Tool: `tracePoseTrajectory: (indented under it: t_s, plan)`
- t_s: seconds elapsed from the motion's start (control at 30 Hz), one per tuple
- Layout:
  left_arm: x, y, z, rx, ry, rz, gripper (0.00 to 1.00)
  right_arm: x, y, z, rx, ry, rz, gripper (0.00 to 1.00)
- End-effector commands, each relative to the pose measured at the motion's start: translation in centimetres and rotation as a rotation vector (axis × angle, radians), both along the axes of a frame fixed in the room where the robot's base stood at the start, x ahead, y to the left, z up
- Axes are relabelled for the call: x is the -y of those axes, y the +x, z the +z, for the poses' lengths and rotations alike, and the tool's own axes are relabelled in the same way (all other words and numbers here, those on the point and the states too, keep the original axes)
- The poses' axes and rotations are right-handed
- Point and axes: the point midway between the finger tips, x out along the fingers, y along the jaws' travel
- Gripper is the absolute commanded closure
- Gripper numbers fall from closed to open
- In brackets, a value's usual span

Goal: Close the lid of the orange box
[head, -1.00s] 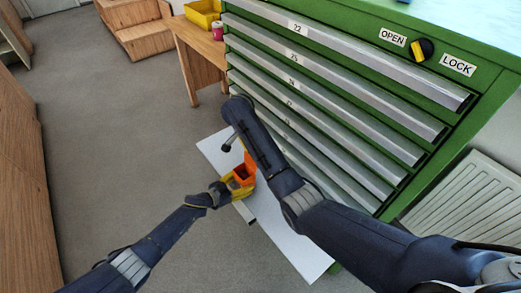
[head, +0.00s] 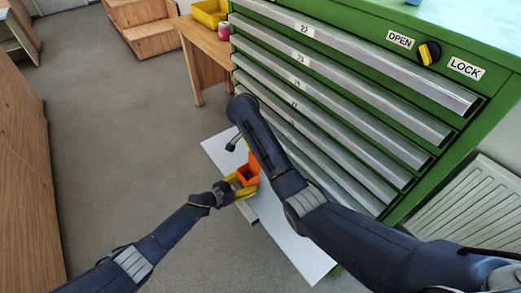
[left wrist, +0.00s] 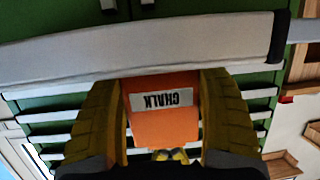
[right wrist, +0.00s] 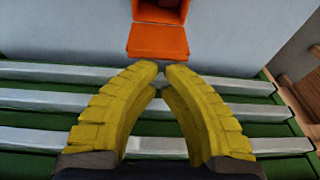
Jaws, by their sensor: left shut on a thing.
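The orange box (head: 248,176) is small, with a "CHALK" label that shows upside down in the left wrist view (left wrist: 163,115). My left gripper (head: 240,190) is shut on it, with a yellow finger on each side. The box is over the white open drawer. The lid (right wrist: 157,40) is open, a flat orange flap at the box's edge in the right wrist view, with the hollow inside (right wrist: 162,10) showing beyond it. My right gripper (right wrist: 161,70) has its fingertips together and empty, a short way from the lid. In the head view my right arm hides it.
The green drawer cabinet (head: 465,130) stands close behind, with several shut drawers above the open white drawer (head: 300,255). A wooden table (head: 205,50) bears a yellow bin (head: 210,14) and a pink can (head: 224,31). A radiator (head: 465,205) is at the right. The left floor is clear.

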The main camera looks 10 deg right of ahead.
Motion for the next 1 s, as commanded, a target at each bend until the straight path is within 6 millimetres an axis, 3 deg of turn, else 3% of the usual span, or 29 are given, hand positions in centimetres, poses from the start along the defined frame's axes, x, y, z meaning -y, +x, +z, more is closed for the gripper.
tracePoseTrajectory:
  t_s: [0.4, 0.67, 1.0]
  plan:
    - [0.0, 0.0, 0.0, 0.000, 0.000, 0.000, 0.47, 0.0, 0.0, 1.3, 0.000, 0.000, 0.000, 1.00]
    - [0.0, 0.0, 0.0, 0.000, 0.000, 0.000, 0.47, 0.2, 0.0, -0.4, -0.001, -0.005, -0.001, 1.00]
    - [0.0, 0.0, 0.0, 0.000, 0.000, 0.000, 0.47, 1.1, 0.2, -0.7, -0.008, -0.008, -0.001, 1.00]
